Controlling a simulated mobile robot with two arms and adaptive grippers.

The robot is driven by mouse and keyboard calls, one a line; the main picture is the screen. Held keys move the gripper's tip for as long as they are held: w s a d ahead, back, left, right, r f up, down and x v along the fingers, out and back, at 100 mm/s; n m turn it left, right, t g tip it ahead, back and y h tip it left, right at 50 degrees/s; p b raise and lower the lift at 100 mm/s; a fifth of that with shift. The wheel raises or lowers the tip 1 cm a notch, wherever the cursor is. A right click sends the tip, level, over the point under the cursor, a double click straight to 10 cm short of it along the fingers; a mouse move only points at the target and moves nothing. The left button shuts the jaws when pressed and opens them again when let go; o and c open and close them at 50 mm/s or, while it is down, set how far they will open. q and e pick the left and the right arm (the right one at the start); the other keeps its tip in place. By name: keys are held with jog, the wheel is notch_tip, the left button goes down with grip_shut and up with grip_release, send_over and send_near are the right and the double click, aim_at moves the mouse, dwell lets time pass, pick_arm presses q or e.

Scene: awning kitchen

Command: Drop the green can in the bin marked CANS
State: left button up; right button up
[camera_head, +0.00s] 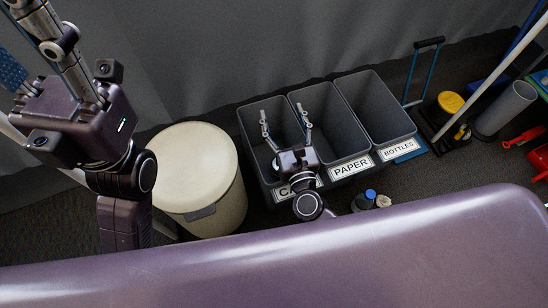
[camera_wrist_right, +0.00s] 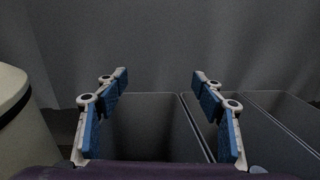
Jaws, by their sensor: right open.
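No green can shows in either view. The bin marked CANS (camera_head: 247,128) is the leftmost of three dark grey bins, and my right arm hides part of its label. My right gripper (camera_head: 285,118) is over this bin, open, with nothing visible between its fingers. In the right wrist view the two blue-padded fingers (camera_wrist_right: 160,85) stand wide apart, with the grey bin (camera_wrist_right: 150,130) beyond and between them. The bin's floor is hidden there. My left gripper (camera_head: 62,48) is at the upper left, its fingertips cut off by the picture's edge.
The PAPER bin (camera_head: 352,166) and BOTTLES bin (camera_head: 400,142) adjoin on the right. A cream round bin (camera_head: 192,144) stands at left. A blue-capped bottle (camera_head: 370,194) stands in front. A trolley handle (camera_head: 429,43), a yellow-topped container (camera_head: 450,102) and a grey cylinder (camera_head: 510,105) are at right.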

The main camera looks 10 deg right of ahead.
jog(key=s, duration=1.2)
jog(key=shift+d, duration=0.4)
